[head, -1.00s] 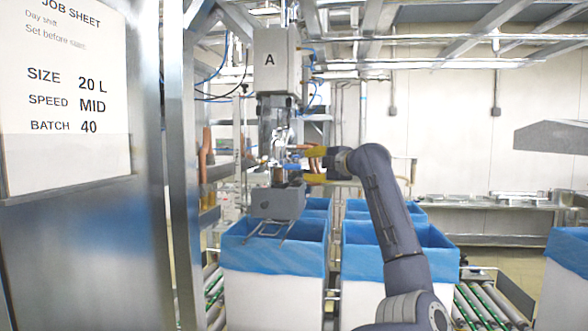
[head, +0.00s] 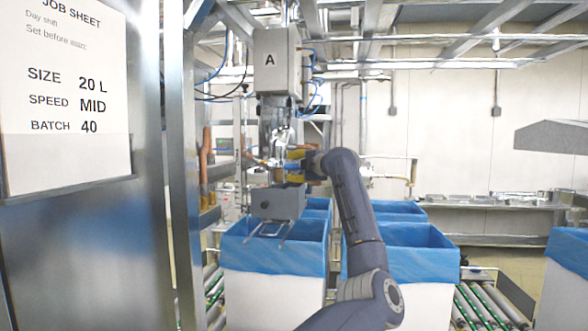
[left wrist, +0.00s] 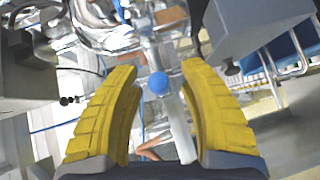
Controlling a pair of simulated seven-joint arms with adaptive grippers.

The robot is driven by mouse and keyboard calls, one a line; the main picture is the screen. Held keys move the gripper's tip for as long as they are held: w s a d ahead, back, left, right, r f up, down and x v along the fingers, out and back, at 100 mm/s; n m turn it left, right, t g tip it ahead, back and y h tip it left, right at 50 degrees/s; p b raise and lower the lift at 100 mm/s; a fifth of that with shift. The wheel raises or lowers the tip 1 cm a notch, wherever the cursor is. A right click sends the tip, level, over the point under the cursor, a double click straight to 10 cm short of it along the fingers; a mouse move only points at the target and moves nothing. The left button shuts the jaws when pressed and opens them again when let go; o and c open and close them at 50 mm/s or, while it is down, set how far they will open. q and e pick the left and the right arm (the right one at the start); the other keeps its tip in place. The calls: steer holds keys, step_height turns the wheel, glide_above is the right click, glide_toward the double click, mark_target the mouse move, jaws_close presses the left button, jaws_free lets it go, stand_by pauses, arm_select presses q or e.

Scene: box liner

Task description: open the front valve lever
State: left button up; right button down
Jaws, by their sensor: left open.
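The filling machine (head: 278,62) marked A stands at the back centre, with a metal valve body below its housing. A small blue knob (left wrist: 158,83) on a silver rod, seemingly the front valve lever, shows in the left wrist view. In the head view a blue part (head: 291,167) shows at the same valve. My left gripper (head: 294,167) has yellow fingers and is beside the valve. In the left wrist view my left gripper (left wrist: 158,72) is open, with the knob appearing between the fingertips and clear gaps on both sides. Contact is not visible. My right gripper is not in view.
A grey block (head: 278,203) with a wire frame hangs below the valve. White boxes with blue liners (head: 272,252) stand below on a roller conveyor (head: 487,305). A metal post (head: 180,180) and a job sheet (head: 66,90) are at left.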

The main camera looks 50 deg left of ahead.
arm_select(q)
jaws_close()
steer(key=shift+s+r, duration=0.1)
stand_by(0.5)
